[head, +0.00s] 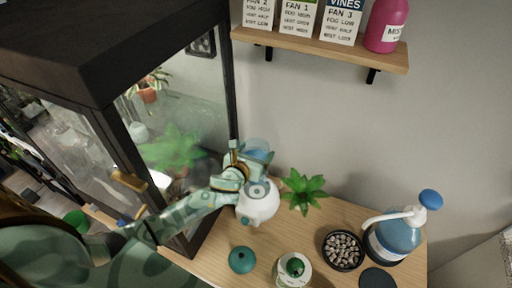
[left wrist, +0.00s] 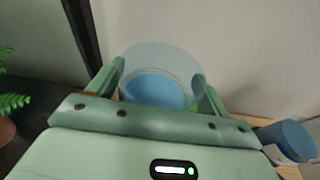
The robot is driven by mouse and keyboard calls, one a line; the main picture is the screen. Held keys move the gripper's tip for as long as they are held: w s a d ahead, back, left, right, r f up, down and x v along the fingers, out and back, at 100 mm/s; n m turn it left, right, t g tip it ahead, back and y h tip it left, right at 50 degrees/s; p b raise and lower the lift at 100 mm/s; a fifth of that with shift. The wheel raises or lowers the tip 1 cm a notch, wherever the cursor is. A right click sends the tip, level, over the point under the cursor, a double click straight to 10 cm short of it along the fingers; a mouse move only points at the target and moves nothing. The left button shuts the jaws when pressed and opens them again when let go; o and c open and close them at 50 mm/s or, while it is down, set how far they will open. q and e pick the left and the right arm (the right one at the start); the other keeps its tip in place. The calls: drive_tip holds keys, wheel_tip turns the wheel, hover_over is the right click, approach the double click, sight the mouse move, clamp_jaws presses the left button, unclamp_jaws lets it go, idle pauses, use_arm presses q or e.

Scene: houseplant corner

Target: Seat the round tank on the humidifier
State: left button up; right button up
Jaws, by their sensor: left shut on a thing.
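The round tank (head: 258,148) is clear with a bluish tint. My left gripper (head: 253,160) is shut on it; the tank also shows between the two fingers in the left wrist view (left wrist: 155,88). The humidifier (head: 259,206) is a round white body on the wooden table, just below my gripper in the head view. My gripper and wrist hide the space between tank and humidifier, so I cannot tell whether they touch. My right gripper is not in view.
A glass terrarium (head: 170,130) stands close on the left. A green plant (head: 303,190) is right of the humidifier. In front are a teal round object (head: 241,260), a white jar (head: 292,272), a pebble bowl (head: 343,251) and a blue pump bottle (head: 396,238). A shelf (head: 320,48) hangs above.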

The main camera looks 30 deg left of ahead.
use_arm(q)
drive_tip(key=shift+d+f+h, duration=0.1)
drive_tip(key=shift+f+h, duration=0.2)
drive_tip(key=shift+f, duration=0.35)
drive_tip(key=shift+d+f+m, duration=0.2)
drive_tip(key=shift+f+m, duration=0.2)
drive_tip(key=shift+f, duration=0.15)
wheel_tip(320, 180, down, 5)
drive_tip(key=b, duration=0.5)
drive_tip(key=shift+r, duration=0.15)
drive_tip(key=shift+d+f+b, duration=0.1)
drive_tip(key=shift+f+b, duration=0.25)
drive_tip(key=shift+b, duration=0.15)
drive_tip(key=shift+s, duration=0.15)
